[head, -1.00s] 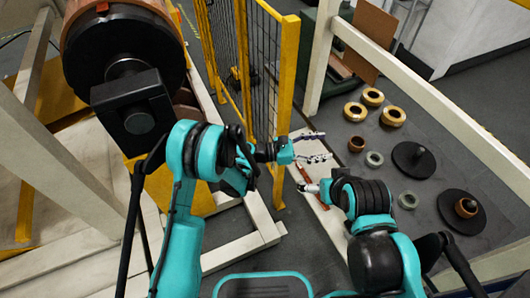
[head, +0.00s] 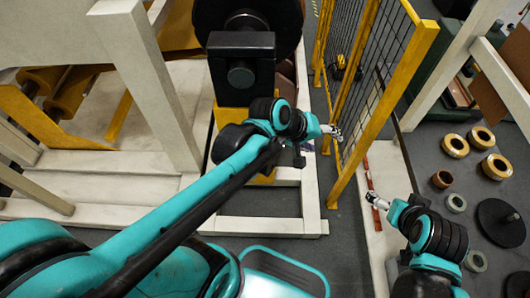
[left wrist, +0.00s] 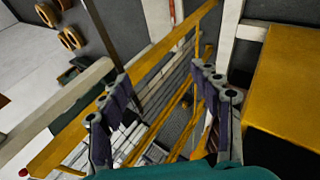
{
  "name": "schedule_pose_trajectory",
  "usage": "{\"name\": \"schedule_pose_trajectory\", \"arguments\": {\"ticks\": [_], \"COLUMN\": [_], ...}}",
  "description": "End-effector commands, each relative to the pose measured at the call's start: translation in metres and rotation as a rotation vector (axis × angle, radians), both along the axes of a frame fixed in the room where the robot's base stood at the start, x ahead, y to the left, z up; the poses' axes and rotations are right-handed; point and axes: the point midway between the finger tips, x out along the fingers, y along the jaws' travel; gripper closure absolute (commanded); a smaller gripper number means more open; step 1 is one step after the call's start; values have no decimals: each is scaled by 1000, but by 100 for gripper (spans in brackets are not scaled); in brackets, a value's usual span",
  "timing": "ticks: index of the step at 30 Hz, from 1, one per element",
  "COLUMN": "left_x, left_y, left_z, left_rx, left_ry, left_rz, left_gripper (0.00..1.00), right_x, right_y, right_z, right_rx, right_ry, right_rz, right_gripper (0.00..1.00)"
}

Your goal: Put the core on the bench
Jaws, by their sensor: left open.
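My left gripper (head: 333,132) is beside the yellow fence in the head view. In the left wrist view its purple-padded fingers (left wrist: 165,110) are spread apart with nothing between them. My right gripper (head: 376,200) is over the cream rail at the lower right; its fingers are too small to judge. A brown ring (head: 442,179) that may be the core sits on the dark grey surface at right, which may be the bench (head: 425,150). I cannot tell for sure which piece is the core. Both grippers are apart from that ring.
Gold rings (head: 455,146), grey rings (head: 456,202) and a black disc (head: 497,222) lie at right. A yellow mesh fence (head: 402,80) stands between my grippers. A large black roller end (head: 285,20) and cream machine frame (head: 150,85) fill the left and centre.

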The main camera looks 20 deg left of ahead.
Motion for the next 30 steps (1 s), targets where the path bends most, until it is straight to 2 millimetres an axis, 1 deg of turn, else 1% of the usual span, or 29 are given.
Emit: {"name": "schedule_pose_trajectory", "arguments": {"ticks": [1, 3, 6, 9, 12, 15, 17, 30], "left_x": [-18, -38, -63, -82, -93, -98, -98, -98], "left_y": [22, 51, 87, 113, 128, 134, 136, 135], "left_z": [0, -1, -4, -8, -9, -10, -10, -10], "left_rx": [104, 255, 447, 593, 685, 726, 733, 729], "left_ry": [-44, -98, -153, -183, -196, -201, -203, -202], "left_rz": [-32, -87, -165, -229, -272, -292, -296, -295], "left_gripper": [36, 36, 36, 36, 36, 36, 36, 36], "right_x": [0, 0, 0, 0, 0, 0, 0, 0], "right_y": [0, 0, 0, 0, 0, 0, 0, 0], "right_z": [0, 0, 0, 0, 0, 0, 0, 0], "right_rx": [0, 0, 0, 0, 0, 0, 0, 0], "right_ry": [0, 0, 0, 0, 0, 0, 0, 0], "right_rz": [0, 0, 0, 0, 0, 0, 0, 0], "right_gripper": [0, 0, 0, 0, 0, 0, 0, 0]}}
